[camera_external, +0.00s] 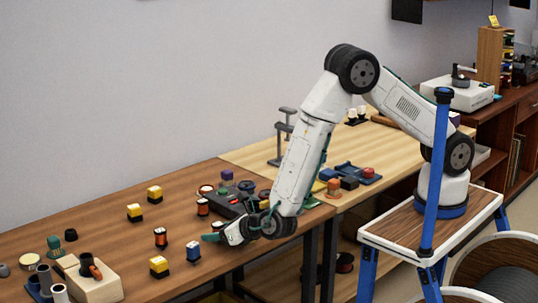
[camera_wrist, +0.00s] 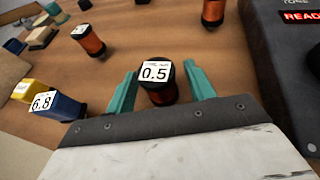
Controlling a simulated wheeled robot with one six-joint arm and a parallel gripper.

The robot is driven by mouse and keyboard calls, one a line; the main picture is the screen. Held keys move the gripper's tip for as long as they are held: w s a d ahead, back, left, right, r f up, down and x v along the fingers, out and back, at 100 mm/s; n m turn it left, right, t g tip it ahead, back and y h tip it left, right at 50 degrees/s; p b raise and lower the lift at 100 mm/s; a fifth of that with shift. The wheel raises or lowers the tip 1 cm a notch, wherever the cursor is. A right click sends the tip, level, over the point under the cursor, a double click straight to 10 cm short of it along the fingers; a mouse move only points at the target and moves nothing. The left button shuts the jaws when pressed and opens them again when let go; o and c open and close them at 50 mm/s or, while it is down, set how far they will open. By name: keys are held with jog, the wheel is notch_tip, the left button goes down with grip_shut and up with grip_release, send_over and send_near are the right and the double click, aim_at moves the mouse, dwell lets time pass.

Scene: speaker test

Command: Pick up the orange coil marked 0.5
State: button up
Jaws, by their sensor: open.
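The orange coil marked 0.5 (camera_wrist: 156,76) stands on the table in the wrist view, its white label facing up. Its side is mostly in shadow, with dark orange showing. My gripper (camera_wrist: 160,70) is open, with one teal finger on each side of the coil. I cannot tell whether either finger touches it. In the external view my gripper (camera_external: 213,237) is low over the front part of the brown table, and I cannot make out the 0.5 coil there.
A blue coil marked 6.8 (camera_wrist: 62,106) stands left of my gripper. Other orange coils stand farther off, one at upper left (camera_wrist: 88,40) and one at the top (camera_wrist: 212,12). A dark tester box (camera_wrist: 285,60) with a red display is close on the right.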

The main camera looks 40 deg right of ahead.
jog(key=c, duration=1.1)
jog(key=shift+o, duration=0.2)
jog(key=shift+r, duration=0.1)
